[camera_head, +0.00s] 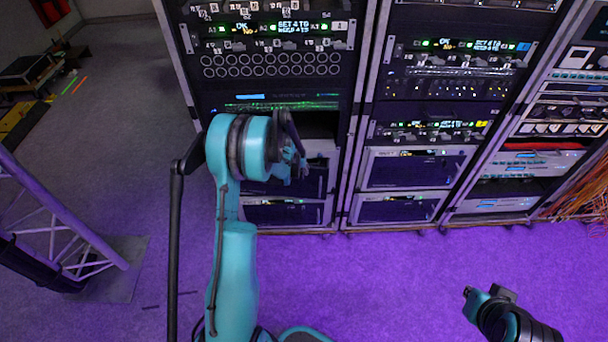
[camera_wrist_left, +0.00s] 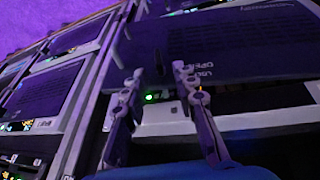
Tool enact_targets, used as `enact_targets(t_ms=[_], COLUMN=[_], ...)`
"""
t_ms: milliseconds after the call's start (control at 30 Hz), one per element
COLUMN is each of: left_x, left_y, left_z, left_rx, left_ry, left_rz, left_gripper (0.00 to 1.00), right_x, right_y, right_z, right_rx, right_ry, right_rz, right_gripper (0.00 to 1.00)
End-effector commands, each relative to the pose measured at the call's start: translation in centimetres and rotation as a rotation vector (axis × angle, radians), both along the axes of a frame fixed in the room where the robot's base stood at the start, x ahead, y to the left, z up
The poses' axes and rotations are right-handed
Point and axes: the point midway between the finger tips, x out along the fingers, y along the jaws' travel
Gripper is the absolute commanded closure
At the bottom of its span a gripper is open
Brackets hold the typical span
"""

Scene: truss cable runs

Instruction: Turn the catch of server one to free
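My left gripper (camera_head: 294,165) is in front of the lower left rack, partly hidden behind its own wrist. In the left wrist view my left gripper (camera_wrist_left: 158,75) is open, with its two fingers apart. Beyond and between the fingertips is a dark server panel (camera_wrist_left: 225,45) with small lettering that seems to read OPEN. A small dark upright piece (camera_wrist_left: 158,64), possibly the catch, shows between the fingertips. I cannot tell its setting or whether a finger touches it. My right gripper (camera_head: 478,294) is low at the right, away from the racks; its finger opening is unclear.
The left rack (camera_head: 270,70) and middle rack (camera_head: 440,90) hold several lit units. Orange cables (camera_head: 580,195) hang at the right. A truss (camera_head: 65,225) stands on the left. The purple floor (camera_head: 390,275) before the racks is clear.

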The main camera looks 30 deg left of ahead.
Motion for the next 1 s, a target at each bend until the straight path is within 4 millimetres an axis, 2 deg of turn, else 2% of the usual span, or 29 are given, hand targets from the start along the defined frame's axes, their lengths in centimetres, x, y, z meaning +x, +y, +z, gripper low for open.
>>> enact_targets(t_ms=[33, 200, 367, 600, 700, 1000], left_x=[0.4, 1.3, 1.7, 1.7, 1.7, 1.7], left_y=[0.0, 0.1, 0.2, 0.2, 0.2, 0.2], left_z=[-1.2, -3.2, -3.9, -3.9, -3.9, -3.9], left_rx=[0.000, 0.002, 0.002, 0.003, 0.003, 0.000], left_ry=[0.000, 0.000, -0.001, -0.001, -0.001, -0.003], left_rz=[-0.001, -0.001, -0.001, -0.002, -0.002, -0.001], left_gripper=[0.72, 0.72, 0.72, 0.72, 0.98, 1.00], right_x=[0.0, 0.0, 0.0, 0.0, 0.0, 0.0], right_y=[0.0, 0.0, 0.0, 0.0, 0.0, 0.0], right_z=[-0.7, -1.6, -1.8, -1.7, -1.7, -1.8], right_rx=[0.000, 0.000, 0.000, 0.000, 0.000, 0.000], right_ry=[0.000, 0.000, 0.000, 0.000, 0.000, 0.000], right_rz=[0.000, 0.000, 0.000, 0.000, 0.000, 0.000], right_gripper=[1.00, 1.00, 1.00, 1.00, 1.00, 1.00])
